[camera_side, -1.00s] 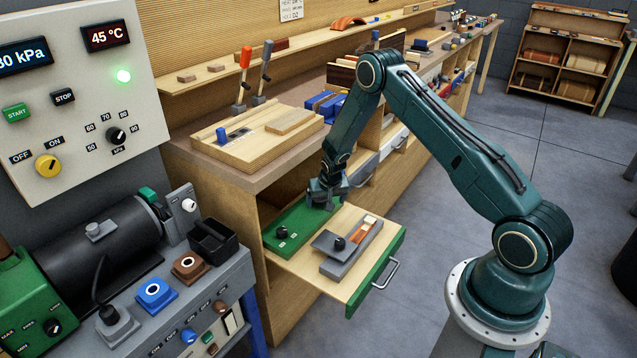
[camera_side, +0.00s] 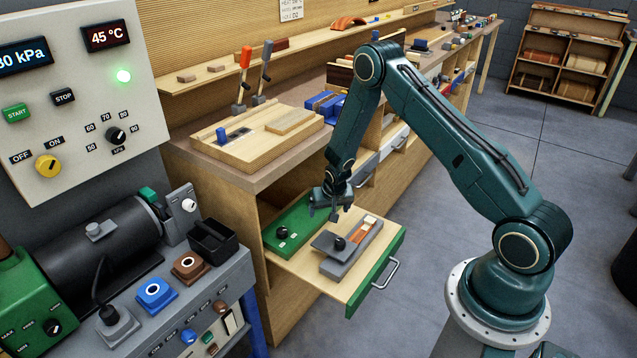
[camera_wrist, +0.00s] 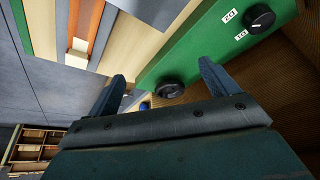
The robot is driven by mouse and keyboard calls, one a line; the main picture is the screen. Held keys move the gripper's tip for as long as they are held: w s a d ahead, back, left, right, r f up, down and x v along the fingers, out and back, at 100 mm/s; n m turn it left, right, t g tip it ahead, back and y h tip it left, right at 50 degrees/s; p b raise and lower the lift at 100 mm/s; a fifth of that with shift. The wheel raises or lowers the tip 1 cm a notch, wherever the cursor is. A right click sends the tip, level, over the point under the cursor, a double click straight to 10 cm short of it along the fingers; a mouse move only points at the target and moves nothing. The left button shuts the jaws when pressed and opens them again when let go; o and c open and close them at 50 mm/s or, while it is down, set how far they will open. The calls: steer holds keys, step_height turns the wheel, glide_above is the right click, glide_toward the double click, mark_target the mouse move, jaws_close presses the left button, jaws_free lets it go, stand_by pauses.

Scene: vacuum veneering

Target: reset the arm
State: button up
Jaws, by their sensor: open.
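My gripper (camera_side: 335,207) hangs from my green arm above the open drawer (camera_side: 352,298) in the side view. Its two fingers point down, apart and empty. In the wrist view my gripper (camera_wrist: 158,82) shows two dark blue fingers spread wide with nothing held between them. Below it, the green panel (camera_side: 301,216) with black knobs lies in the back left of the drawer; in the wrist view the panel (camera_wrist: 205,55) passes beyond the fingertips, with one knob (camera_wrist: 170,89) between them. Whether the fingers touch anything is not clear, but they appear clear of it.
A grey block with a black knob (camera_side: 338,262) and an orange strip sits in the drawer's front part. The wooden press board (camera_side: 255,148) rests on the bench above. The control panel (camera_side: 75,140) stands at left. Open floor (camera_side: 420,300) lies right of the drawer.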

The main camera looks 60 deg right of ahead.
steer(key=s+a+r+n, duration=0.1)
steer(key=s+a+r, duration=0.15)
steer(key=r, duration=0.75)
steer(key=s+a+r+n+t+y, duration=0.1)
steer(key=a+r, duration=0.3)
steer(key=r, duration=0.5)
steer(key=s+a+r+n, duration=0.2)
steer(key=a+r, duration=0.2)
steer(key=r, duration=0.6)
steer(key=s+a+r+n+y, duration=0.1)
steer(key=s+a+r, duration=0.3)
steer(key=s, duration=0.8)
steer(key=s+a+r+n+t+y, duration=0.1)
steer(key=s+a+r+n, duration=0.2)
steer(key=s, duration=0.9)
step_height(320, 180, up, 4)
steer(key=shift+a+r+n, duration=0.25)
steer(key=shift+a+n, duration=0.05)
steer(key=shift+a, duration=0.8)
